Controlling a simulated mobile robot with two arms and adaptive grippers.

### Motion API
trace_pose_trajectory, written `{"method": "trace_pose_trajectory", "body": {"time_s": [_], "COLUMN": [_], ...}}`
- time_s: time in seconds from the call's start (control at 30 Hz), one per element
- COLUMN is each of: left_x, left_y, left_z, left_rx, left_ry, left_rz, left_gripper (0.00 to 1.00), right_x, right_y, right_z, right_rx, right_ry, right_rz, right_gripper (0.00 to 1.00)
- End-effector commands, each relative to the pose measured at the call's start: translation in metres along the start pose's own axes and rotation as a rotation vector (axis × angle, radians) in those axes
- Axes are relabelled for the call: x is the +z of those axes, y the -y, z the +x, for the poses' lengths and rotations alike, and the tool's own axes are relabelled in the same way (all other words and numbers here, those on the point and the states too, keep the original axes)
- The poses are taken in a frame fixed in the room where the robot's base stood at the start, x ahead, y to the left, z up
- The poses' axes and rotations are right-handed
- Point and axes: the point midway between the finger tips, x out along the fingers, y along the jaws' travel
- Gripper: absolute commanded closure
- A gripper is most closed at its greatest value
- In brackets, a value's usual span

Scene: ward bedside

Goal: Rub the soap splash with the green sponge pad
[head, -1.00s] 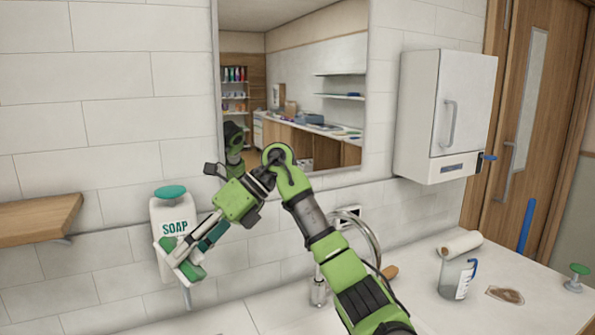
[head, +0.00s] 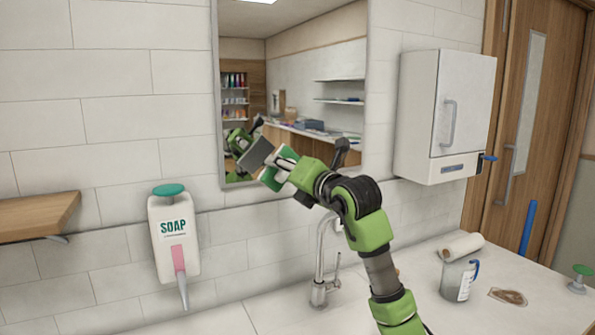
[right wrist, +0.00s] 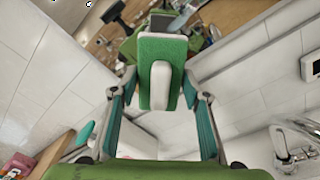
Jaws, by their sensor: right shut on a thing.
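My right gripper (head: 284,166) is in front of the lower part of the mirror and is shut on the sponge pad. In the right wrist view, the green sponge pad (right wrist: 177,55) stands ahead of the gripper (right wrist: 160,98), with its white grip (right wrist: 160,85) between the teal fingers. No soap splash can be made out; the pad and arm cover part of the mirror. My left gripper is out of view.
A soap dispenser (head: 173,228) hangs on the tiled wall beside a wooden shelf (head: 38,216). A tap (head: 320,265) stands below my arm. A white cabinet (head: 445,115) is to the right.

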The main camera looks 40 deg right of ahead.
Motion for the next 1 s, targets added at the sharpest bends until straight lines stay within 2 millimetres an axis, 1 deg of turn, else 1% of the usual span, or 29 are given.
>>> {"method": "trace_pose_trajectory", "body": {"time_s": [0.03,0.1,0.27,0.37,0.8,1.0], "left_x": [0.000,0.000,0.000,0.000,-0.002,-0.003], "left_y": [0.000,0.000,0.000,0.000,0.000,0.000], "left_z": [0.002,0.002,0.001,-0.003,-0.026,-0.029], "left_rx": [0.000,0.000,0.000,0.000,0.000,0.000], "left_ry": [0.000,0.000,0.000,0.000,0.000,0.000], "left_rz": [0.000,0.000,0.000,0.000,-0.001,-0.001], "left_gripper": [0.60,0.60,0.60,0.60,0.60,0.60], "right_x": [0.008,0.018,0.028,0.030,0.033,0.033], "right_y": [0.009,0.015,0.022,0.021,0.021,0.022], "right_z": [-0.001,-0.002,-0.002,0.004,0.047,0.055], "right_rx": [-0.011,-0.018,-0.025,-0.026,-0.025,-0.024], "right_ry": [0.028,0.057,0.085,0.086,0.084,0.085], "right_rz": [-0.002,0.000,0.001,0.003,0.003,0.001], "right_gripper": [0.75,0.75,0.75,0.75,0.75,0.75]}}
